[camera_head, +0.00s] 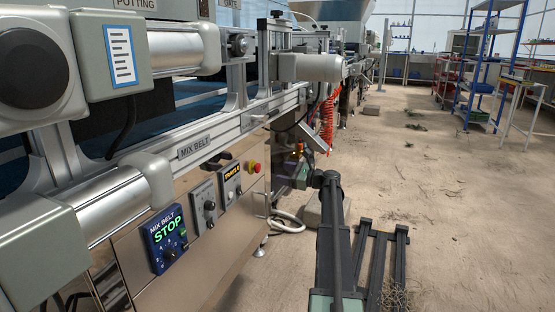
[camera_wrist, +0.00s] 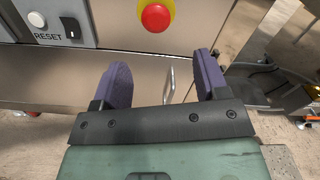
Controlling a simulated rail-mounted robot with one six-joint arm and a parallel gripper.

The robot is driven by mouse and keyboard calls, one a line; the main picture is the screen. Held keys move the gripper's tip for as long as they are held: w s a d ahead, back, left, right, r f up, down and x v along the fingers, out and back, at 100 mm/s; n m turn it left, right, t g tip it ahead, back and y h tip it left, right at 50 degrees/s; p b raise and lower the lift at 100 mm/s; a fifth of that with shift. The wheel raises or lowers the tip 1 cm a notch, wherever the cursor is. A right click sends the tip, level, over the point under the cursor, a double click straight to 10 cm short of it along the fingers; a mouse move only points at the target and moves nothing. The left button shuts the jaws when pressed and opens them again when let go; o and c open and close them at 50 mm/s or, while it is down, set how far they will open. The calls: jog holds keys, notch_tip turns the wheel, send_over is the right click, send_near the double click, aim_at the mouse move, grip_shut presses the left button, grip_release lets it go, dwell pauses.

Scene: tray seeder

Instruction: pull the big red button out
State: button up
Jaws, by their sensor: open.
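The big red button (camera_wrist: 156,17) sits on a yellow base on the steel cabinet front, at the top of the wrist view. In the head view the red button (camera_head: 256,167) is on the cabinet at the right end of the control row. My gripper (camera_wrist: 158,80) is open and empty, its two purple-padded fingers pointing at the cabinet, with the button above the gap between them in the picture. The fingers appear apart from the button. In the head view my arm reaches toward the cabinet end, and the fingertips cannot be made out clearly.
A RESET panel (camera_wrist: 58,29) with a white button and a switch is left of the button. A blue box (camera_head: 165,240) reading STOP and a grey knob box (camera_head: 207,206) sit further along the cabinet. A steel handle (camera_wrist: 169,84) shows between the fingers.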

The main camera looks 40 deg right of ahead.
aim_at(260, 169)
jog(key=x, duration=1.1)
jog(key=shift+s+a, duration=0.2)
jog(key=shift+a, duration=0.1)
jog(key=c, duration=1.2)
jog(key=shift+s+d, duration=0.25)
jog(key=shift+s, duration=0.3)
grip_shut()
jog(key=o, duration=1.2)
grip_release()
